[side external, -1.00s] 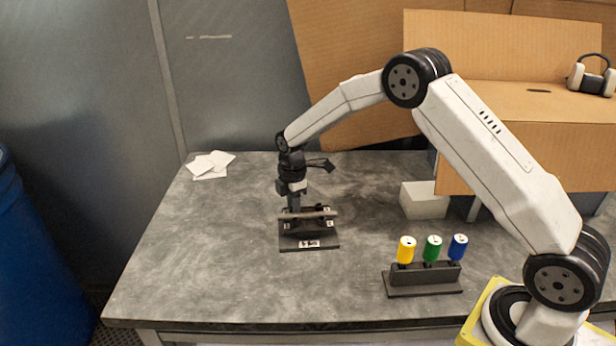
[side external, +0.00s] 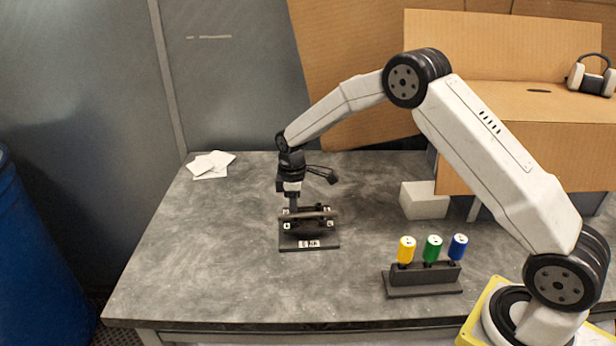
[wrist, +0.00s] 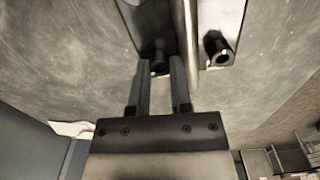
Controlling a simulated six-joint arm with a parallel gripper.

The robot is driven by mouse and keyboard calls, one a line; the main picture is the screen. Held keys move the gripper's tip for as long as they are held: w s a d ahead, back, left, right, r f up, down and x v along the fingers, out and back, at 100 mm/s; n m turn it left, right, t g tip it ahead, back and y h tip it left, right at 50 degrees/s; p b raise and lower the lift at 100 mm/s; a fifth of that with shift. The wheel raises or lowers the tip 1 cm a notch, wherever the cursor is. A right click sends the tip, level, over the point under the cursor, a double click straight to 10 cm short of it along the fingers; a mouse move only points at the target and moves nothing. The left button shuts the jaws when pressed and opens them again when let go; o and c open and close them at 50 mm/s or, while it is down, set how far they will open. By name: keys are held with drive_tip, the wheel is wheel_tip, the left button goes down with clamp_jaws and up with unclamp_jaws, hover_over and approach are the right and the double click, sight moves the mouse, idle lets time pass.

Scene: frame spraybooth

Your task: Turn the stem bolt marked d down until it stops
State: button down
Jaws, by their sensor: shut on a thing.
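A dark clamp fixture (side external: 310,247) with a metal bar (side external: 316,214) across its top stands on the table. It also shows at the top of the wrist view, with the bar (wrist: 191,40) running lengthwise. My gripper (side external: 292,208) points down at the fixture's left end. In the wrist view my gripper's fingers (wrist: 160,66) are shut on a dark stem bolt (wrist: 158,67), left of the bar. A second dark bolt (wrist: 217,48) stands free right of the bar. Small white labels sit by the corners; their letters are too small to read, so I cannot tell which is d.
A black rack (side external: 425,286) with yellow, green and blue capped pieces stands to the right. A white block (side external: 424,200) is behind it, near cardboard (side external: 510,165). White cards (side external: 210,164) lie at the back left. The table's left and front are clear.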

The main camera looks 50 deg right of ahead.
drive_tip(key=m, duration=0.5)
drive_tip(key=shift+m, duration=0.4)
drive_tip(key=m, duration=1.1)
drive_tip(key=shift+m, duration=0.3)
drive_tip(key=m, duration=0.5)
drive_tip(key=shift+m, duration=0.3)
drive_tip(key=c, duration=0.5)
unclamp_jaws()
drive_tip(key=shift+c, duration=0.2)
drive_tip(key=shift+d, duration=0.1)
